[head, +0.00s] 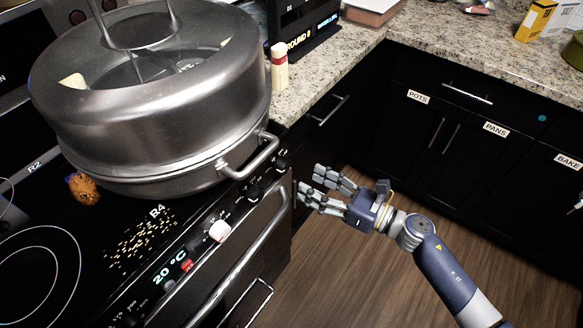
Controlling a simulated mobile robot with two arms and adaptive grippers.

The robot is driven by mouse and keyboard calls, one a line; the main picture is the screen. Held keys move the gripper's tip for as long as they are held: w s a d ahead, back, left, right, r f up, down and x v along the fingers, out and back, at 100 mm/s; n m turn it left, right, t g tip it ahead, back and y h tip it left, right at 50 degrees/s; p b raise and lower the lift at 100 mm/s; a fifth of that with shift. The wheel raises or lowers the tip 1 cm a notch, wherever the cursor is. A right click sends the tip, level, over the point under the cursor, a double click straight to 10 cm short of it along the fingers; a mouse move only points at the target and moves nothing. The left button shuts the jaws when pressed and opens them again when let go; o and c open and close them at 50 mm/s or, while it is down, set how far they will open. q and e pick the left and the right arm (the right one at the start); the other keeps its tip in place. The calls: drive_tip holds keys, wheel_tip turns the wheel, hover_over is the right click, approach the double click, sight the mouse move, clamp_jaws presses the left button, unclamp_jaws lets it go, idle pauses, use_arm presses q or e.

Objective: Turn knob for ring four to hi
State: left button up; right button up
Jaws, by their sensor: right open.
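The black stove (100,215) fills the left side, with ring labels R2 and R4 on its top. Along its front edge are a white knob-like piece (220,231), a red piece (187,265) and several dark knobs (255,192). I cannot tell which one belongs to ring four, nor read their settings. My right gripper (312,187) is open and empty. It is to the right of the stove front, its fingers pointing left toward the dark knobs, apart from them in the picture. My left gripper is out of view.
A large steel stockpot (150,120) stands on the stove, its handle (252,160) jutting over the front edge near the knobs. A brown lump (83,188) and yellow crumbs (140,240) lie on the stovetop. An oven handle (230,265) runs below. Wooden floor (350,280) is clear.

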sight(286, 170)
drive_tip(key=p+x, duration=0.1)
drive_tip(key=x, duration=0.5)
drive_tip(key=shift+w, duration=0.1)
drive_tip(key=shift+w+a, duration=0.3)
drive_tip(key=shift+a, duration=0.1)
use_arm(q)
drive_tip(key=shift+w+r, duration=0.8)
use_arm(e)
drive_tip(key=shift+f, duration=0.1)
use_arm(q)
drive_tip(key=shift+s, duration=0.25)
use_arm(e)
drive_tip(key=c, duration=1.1)
